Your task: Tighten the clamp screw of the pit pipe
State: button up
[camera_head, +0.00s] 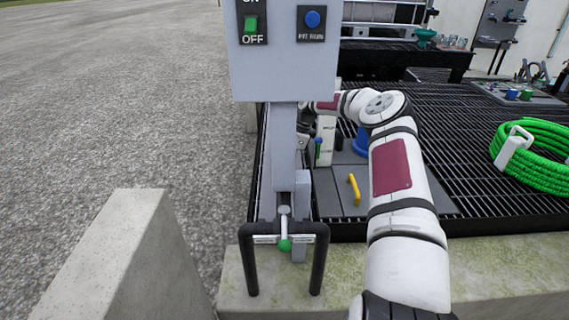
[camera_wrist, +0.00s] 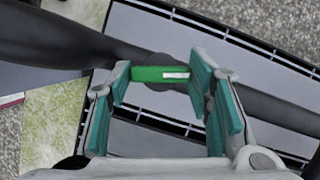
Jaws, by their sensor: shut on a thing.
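In the wrist view a thick dark pipe (camera_wrist: 55,42) crosses the picture from the upper left toward the lower right. A green bar with a white mark (camera_wrist: 148,74), which looks like the clamp screw's handle, lies across it. My gripper (camera_wrist: 160,79) has its teal-padded fingers on either side of the bar and is shut on it. The bar reaches nearly from one pad to the other. In the head view my arm bends behind the grey control post, which hides my gripper and most of the pipe there.
The grey control box (camera_head: 290,60) with its green and blue buttons stands close to my arm. A black pipe frame with a green-tipped lever (camera_head: 284,245) is in front. A yellow handle (camera_head: 353,189) sits on a grey cover. A green hose coil (camera_head: 540,160) lies on the grating at right.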

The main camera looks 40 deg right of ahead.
jog(key=m+p, duration=0.1)
jog(key=m+t+p, duration=0.1)
jog(key=p, duration=0.1)
jog(key=shift+s+r+m, duration=0.2)
jog(key=shift+m, duration=0.1)
jog(key=m+p, duration=0.2)
jog(key=m+t+h+p, duration=0.1)
jog(key=m+p, duration=0.1)
jog(key=shift+a+h+p, duration=0.15)
jog(key=shift+h+p, duration=0.15)
jog(key=m+t+h+p, duration=0.1)
jog(key=m+p, duration=0.2)
jog(key=m, duration=0.1)
jog(key=shift+a+f+m, duration=0.1)
jog(key=shift+m, duration=0.2)
jog(key=shift+f+m+h+p, duration=0.1)
jog(key=shift+m+h+p, duration=0.55)
jog(key=shift+m, duration=0.65)
jog(key=o, duration=1.1)
jog(key=shift+o, duration=0.2)
